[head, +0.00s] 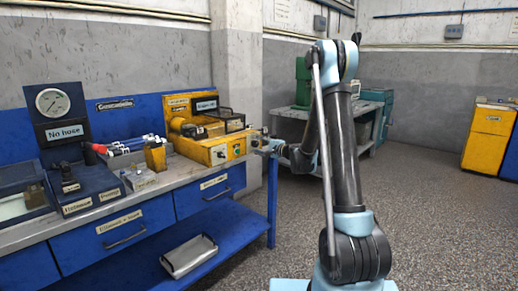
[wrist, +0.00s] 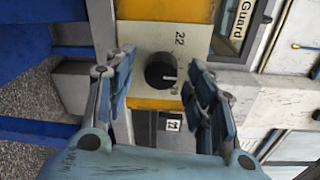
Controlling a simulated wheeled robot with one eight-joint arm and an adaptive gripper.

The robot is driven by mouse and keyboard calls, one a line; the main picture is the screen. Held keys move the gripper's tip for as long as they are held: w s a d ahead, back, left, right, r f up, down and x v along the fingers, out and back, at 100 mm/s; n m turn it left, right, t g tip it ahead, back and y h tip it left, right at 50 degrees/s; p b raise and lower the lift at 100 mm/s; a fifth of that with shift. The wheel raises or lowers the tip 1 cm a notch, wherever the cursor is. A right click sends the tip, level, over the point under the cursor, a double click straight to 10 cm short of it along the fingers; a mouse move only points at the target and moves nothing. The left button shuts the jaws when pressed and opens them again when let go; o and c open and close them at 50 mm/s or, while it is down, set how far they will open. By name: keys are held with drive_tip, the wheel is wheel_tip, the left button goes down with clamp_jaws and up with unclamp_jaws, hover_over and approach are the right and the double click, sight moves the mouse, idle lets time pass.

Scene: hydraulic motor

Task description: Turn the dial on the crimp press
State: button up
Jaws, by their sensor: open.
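The crimp press (head: 210,130) is a yellow machine on the right end of the blue workbench. Its dial (wrist: 160,71) is a round black knob with a pale mark, on a light panel beside the number 22 in the wrist view. My gripper (wrist: 160,66) is open, with one blue-grey finger on each side of the dial. The fingers look apart from the knob, though their exact depth is hard to tell. In the head view my gripper (head: 263,143) is at the right front of the press, and its fingers are small there.
The workbench (head: 120,235) holds a gauge panel (head: 56,108), several marker-like tubes (head: 128,145) and small yellow and black items left of the press. A Guard label (wrist: 238,22) is near the dial. A green machine (head: 302,82) stands behind.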

drive_tip(key=v, duration=1.2)
drive_tip(key=shift+f, duration=0.1)
drive_tip(key=s+d+n+g+h, duration=0.3)
drive_tip(key=s+n+g+h, duration=0.25)
drive_tip(key=s, duration=1.45)
drive_tip(key=s+d+f+n+g+h, duration=0.1)
drive_tip(key=s+d+f+h, duration=0.1)
drive_tip(key=s+d, duration=0.3)
drive_tip(key=s+d+f+n+g+h, duration=0.1)
drive_tip(key=s+d+f+n+h, duration=0.1)
drive_tip(key=s, duration=0.9)
drive_tip(key=s+d+f+n+g+h, duration=0.1)
drive_tip(key=s+d+f+n+h, duration=0.1)
drive_tip(key=s+d+f, duration=0.3)
drive_tip(key=s+d+h, duration=0.1)
drive_tip(key=s+d, duration=0.2)
drive_tip(key=s, duration=0.1)
drive_tip(key=shift+d+f+h, duration=0.2)
drive_tip(key=shift+f+h, duration=0.05)
drive_tip(key=shift+h, duration=0.1)
